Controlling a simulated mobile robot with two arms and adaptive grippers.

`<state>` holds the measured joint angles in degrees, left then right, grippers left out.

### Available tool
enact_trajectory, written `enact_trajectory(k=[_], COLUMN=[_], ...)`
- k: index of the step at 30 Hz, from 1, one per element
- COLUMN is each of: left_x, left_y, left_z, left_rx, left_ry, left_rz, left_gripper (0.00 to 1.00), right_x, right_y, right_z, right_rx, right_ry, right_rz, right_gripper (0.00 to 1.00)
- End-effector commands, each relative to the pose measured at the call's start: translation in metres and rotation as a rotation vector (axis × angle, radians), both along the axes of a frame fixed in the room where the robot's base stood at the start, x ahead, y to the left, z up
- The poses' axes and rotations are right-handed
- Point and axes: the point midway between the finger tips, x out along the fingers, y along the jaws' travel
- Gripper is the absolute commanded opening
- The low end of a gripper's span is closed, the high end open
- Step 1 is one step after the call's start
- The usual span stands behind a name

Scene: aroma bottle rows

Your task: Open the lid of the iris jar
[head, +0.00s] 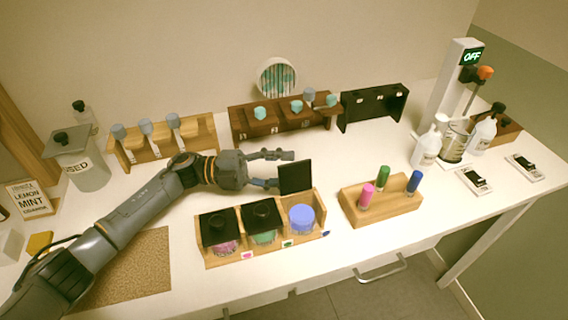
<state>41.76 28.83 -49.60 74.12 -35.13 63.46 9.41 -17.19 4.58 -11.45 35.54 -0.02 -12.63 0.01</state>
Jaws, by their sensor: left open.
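A wooden rack (262,252) at the front middle holds three jars with coloured contents. The pink jar (226,247) and the green jar (264,236) have black lids lying shut on top. The blue-violet jar (301,218) at the right end is uncovered, and its square black lid (296,178) stands upright behind it. No name is readable on the jars, so I cannot tell by text which is iris. My left gripper (279,169) is open just behind and left of the upright lid, its fingers close to it; I cannot tell whether they touch. My right gripper is not seen.
A wooden block (381,206) with pink, green and blue vials stands right of the rack. Wooden and dark bottle racks (284,119) line the back. A USED jar (81,163) stands left, a cork mat (127,268) front left. Bottles and a stand (450,90) are at right.

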Motion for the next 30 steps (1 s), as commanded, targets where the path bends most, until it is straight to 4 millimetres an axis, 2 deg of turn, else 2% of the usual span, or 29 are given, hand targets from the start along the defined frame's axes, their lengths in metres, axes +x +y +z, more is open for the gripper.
enact_trajectory(k=[10, 15, 17, 18, 24, 30], left_x=[0.000, 0.000, 0.000, 0.000, -0.001, -0.007], left_y=[-0.004, -0.004, -0.004, -0.004, -0.004, -0.006], left_z=[0.000, 0.000, 0.000, 0.000, 0.000, 0.005], left_rx=[0.000, 0.000, 0.000, 0.000, 0.005, 0.056], left_ry=[-0.001, -0.001, -0.001, -0.001, -0.014, -0.175], left_rz=[0.001, 0.000, 0.000, 0.000, 0.000, -0.002], left_gripper=[0.49, 0.15, 0.03, 0.00, 0.00, 0.00], right_x=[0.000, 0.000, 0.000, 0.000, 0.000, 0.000], right_y=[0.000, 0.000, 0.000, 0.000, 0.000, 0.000], right_z=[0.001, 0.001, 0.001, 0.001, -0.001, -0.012], right_rx=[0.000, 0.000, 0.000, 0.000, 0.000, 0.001], right_ry=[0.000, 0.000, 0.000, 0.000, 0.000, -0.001], right_rz=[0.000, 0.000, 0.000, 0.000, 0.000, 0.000], right_gripper=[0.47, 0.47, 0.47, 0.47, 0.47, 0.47])
